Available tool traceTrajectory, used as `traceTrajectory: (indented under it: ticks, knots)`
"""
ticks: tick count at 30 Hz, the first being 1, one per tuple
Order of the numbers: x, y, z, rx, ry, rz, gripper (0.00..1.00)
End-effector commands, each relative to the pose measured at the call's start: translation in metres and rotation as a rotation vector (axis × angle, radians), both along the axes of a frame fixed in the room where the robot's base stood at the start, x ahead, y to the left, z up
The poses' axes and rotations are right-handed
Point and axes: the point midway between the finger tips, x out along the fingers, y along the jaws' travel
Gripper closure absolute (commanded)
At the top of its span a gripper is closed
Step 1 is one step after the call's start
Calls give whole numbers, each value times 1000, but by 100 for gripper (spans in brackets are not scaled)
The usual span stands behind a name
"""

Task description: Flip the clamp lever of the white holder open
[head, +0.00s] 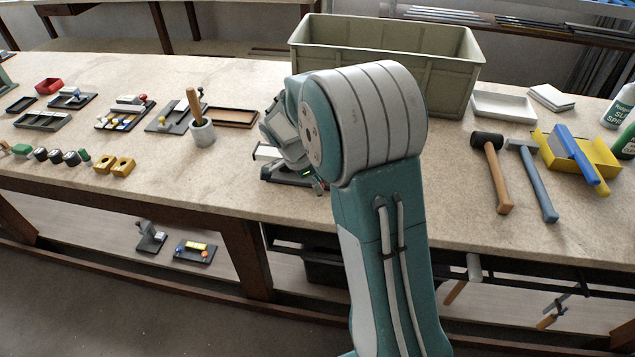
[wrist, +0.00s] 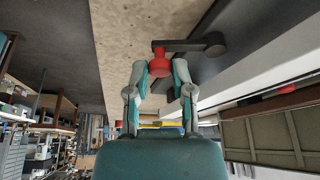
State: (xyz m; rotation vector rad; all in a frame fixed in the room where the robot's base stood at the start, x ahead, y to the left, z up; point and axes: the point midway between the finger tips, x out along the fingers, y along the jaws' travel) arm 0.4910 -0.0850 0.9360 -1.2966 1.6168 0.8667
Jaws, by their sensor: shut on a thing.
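In the wrist view my gripper (wrist: 160,72) is shut on the red knob (wrist: 159,66) of the clamp lever, with a finger on either side of it. The dark lever arm (wrist: 190,47) runs from the knob to a round pivot at the right. A long white part (wrist: 265,66), apparently of the white holder, lies to the right along a dark base. In the head view my arm hides most of the holder; a white end (head: 266,152) shows to the left of my wrist. The lever itself is hidden there.
A large grey-green crate (head: 385,50) stands behind my arm. A white tray (head: 502,106), a black-headed mallet (head: 494,170) and a blue hammer (head: 533,178) lie to the right. A grey cup with a wooden handle (head: 202,132) and other clamp fixtures stand to the left.

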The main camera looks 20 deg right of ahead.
Motion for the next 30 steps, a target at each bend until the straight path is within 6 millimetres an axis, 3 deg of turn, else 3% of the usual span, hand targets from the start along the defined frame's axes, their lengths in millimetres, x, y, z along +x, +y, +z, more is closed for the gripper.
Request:
traceTrajectory:
  ticks: [2, 3, 5, 6, 19, 30]
  knots:
    - [1, 2, -2, 4, -1, 2, 100]
    - [1, 2, -2, 4, -1, 2, 65]
    - [1, 2, -2, 4, -1, 2, 38]
    - [1, 1, -2, 4, -1, 2, 35]
    - [1, 3, 5, 1, -4, 2, 35]
    - [9, 31, 70, 1, -5, 4, 35]
